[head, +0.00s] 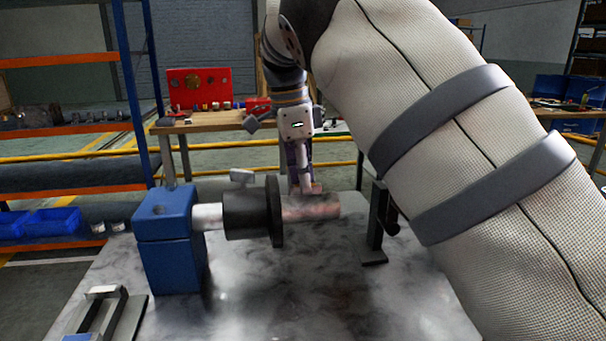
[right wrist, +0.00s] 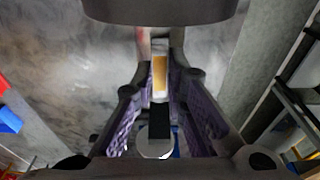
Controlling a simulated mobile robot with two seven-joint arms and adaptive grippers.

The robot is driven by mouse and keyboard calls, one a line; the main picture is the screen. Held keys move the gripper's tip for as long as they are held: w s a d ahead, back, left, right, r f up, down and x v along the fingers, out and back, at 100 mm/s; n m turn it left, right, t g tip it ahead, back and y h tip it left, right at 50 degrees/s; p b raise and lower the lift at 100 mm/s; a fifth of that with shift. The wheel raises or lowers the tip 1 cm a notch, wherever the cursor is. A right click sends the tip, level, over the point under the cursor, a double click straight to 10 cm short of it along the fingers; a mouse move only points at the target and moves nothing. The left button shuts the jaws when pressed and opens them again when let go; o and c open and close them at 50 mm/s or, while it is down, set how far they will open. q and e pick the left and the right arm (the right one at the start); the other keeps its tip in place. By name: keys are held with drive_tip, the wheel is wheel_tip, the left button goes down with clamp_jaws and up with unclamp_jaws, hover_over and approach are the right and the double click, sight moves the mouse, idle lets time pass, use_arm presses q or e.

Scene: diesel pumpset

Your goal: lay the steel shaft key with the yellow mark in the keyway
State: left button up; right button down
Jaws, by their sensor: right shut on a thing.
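The steel shaft key with the yellow mark (right wrist: 160,76) is between the fingertips of my right gripper (right wrist: 160,88) in the right wrist view. The gripper is shut on it. In the head view my right gripper (head: 303,190) points down at the top of the shaft's bare end (head: 322,207), right of the black hub (head: 252,209). The key is too small to make out there. I cannot tell whether it touches the shaft. The keyway is not clearly visible. My left gripper is not in view.
A blue bearing block (head: 170,240) holds the shaft's left side on a grey marbled tabletop (head: 300,300). A dark upright stand (head: 376,220) is close right of the shaft end. A handled metal piece (head: 105,310) lies front left. My right arm covers the right side.

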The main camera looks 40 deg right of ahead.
sight(293, 186)
drive_tip(key=shift+f, duration=0.55)
drive_tip(key=c, duration=1.5)
unclamp_jaws()
drive_tip(key=shift+c, duration=0.2)
wheel_tip(293, 186, up, 12)
drive_tip(key=a, duration=0.1)
drive_tip(key=shift+w+a+f, duration=0.15)
drive_tip(key=shift+w+a, duration=0.2)
drive_tip(key=shift+w, duration=0.05)
